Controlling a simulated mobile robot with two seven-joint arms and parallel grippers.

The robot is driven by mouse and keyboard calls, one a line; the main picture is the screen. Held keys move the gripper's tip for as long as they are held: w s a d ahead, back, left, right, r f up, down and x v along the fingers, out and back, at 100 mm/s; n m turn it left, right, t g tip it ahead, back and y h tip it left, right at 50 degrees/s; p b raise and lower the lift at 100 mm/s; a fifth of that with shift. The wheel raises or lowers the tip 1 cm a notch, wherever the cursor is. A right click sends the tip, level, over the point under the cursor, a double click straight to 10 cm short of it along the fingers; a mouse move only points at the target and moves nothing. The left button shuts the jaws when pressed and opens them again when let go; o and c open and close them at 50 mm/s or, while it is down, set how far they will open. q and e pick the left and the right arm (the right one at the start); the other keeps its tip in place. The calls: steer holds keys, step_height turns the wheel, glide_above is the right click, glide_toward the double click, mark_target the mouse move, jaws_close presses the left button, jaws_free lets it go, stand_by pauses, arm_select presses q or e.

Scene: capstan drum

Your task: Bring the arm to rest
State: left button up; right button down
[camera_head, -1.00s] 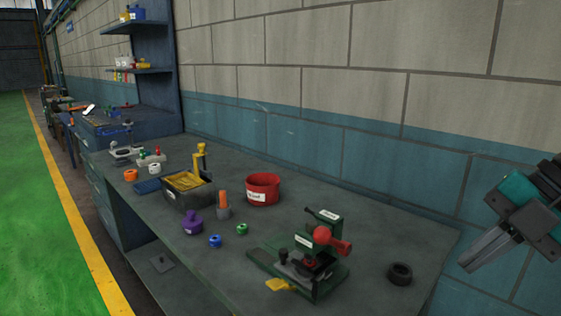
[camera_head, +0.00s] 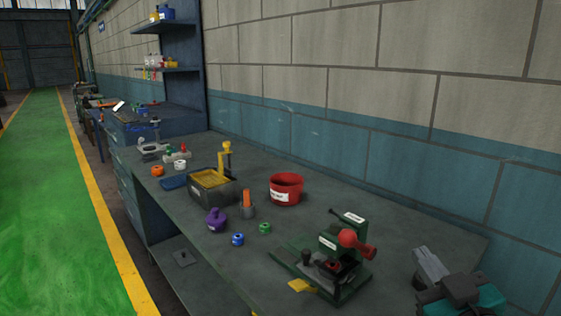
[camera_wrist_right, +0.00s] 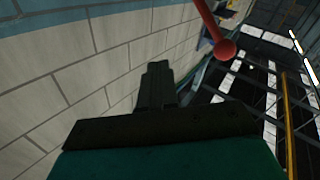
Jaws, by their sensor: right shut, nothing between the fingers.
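My right gripper (camera_head: 428,258) is at the lower right of the head view, over the right end of the bench. Its fingers are shut and empty, pointing up and left in the picture. In the right wrist view the shut fingers (camera_wrist_right: 157,84) point toward the block wall. The right gripper is apart from the green bench fixture (camera_head: 330,262) to its left. A red ball handle (camera_head: 348,238) on that fixture also shows in the wrist view (camera_wrist_right: 223,49). My left gripper is not in view.
The grey workbench (camera_head: 395,228) runs along the block wall. On it are a red bin (camera_head: 286,190), a dark box with yellow contents (camera_head: 211,186), a purple container (camera_head: 216,220) and small coloured parts. A green floor (camera_head: 60,240) lies left.

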steer(key=s+d+f+m+g+h, duration=0.1)
steer(key=s+f+g, duration=0.3)
steer(key=f, duration=0.3)
steer(key=s+d+f+m+g+h, duration=0.15)
steer(key=s+f+g, duration=0.25)
steer(key=f, duration=0.4)
steer(key=s+a+f+g+y, duration=0.1)
steer(key=s+a+f+g, duration=0.1)
steer(key=s+f+g, duration=0.35)
steer(key=s+a+f+g, duration=0.2)
steer(key=s+f, duration=0.1)
steer(key=s, duration=0.5)
steer(key=w+a+f+t+y, duration=0.2)
steer(key=w+a+f+t, duration=0.1)
steer(key=w+f+t, duration=0.4)
steer(key=shift+w+f+n+t, duration=0.35)
steer(key=shift+f+n, duration=0.1)
steer(key=shift+f, duration=0.35)
